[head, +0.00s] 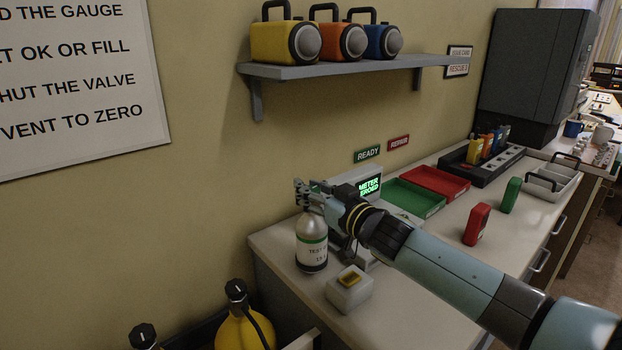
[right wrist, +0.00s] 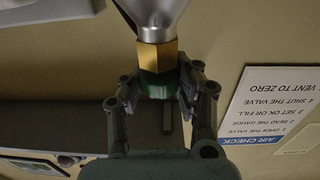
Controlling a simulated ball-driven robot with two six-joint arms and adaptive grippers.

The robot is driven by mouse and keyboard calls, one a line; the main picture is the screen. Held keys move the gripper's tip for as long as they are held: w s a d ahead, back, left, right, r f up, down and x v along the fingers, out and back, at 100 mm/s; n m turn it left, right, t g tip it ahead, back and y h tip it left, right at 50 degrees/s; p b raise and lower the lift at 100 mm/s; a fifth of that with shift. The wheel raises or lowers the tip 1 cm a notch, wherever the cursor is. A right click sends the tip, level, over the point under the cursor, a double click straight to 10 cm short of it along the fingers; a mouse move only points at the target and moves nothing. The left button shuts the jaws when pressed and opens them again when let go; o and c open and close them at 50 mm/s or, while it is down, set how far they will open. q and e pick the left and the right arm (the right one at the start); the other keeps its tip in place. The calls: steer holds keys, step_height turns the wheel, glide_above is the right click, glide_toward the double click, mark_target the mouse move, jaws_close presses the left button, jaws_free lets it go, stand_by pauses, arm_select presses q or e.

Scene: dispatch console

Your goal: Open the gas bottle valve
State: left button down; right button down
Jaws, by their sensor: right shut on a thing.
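The gas bottle (head: 311,246) stands upright at the left end of the counter, silver with a green band and a partly hidden "TEST" label. My right gripper (head: 306,194) is at its top and covers the valve there. In the right wrist view the bottle's silver neck (right wrist: 157,15) appears upside down, with a brass fitting (right wrist: 157,54) and a green valve knob (right wrist: 157,84). The fingers of the right gripper (right wrist: 160,95) are shut on the green knob, one on each side. My left gripper is not in view.
A small pale box with a yellow top (head: 349,289) stands near the bottle. A meter with a lit green screen (head: 369,187) is behind my right arm. Green (head: 413,197) and red (head: 436,181) trays lie farther right. A yellow cylinder (head: 243,332) stands low at the front left.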

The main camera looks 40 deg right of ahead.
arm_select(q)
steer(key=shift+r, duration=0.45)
arm_select(e)
steer(key=shift+f, duration=0.1)
steer(key=c, duration=1.5)
jaws_free()
steer(key=o, duration=0.6)
steer(key=shift+s, duration=0.25)
steer(key=shift+w, duration=0.1)
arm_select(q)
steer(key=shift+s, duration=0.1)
arm_select(e)
steer(key=s, duration=1.2)
steer(key=shift+d, duration=0.4)
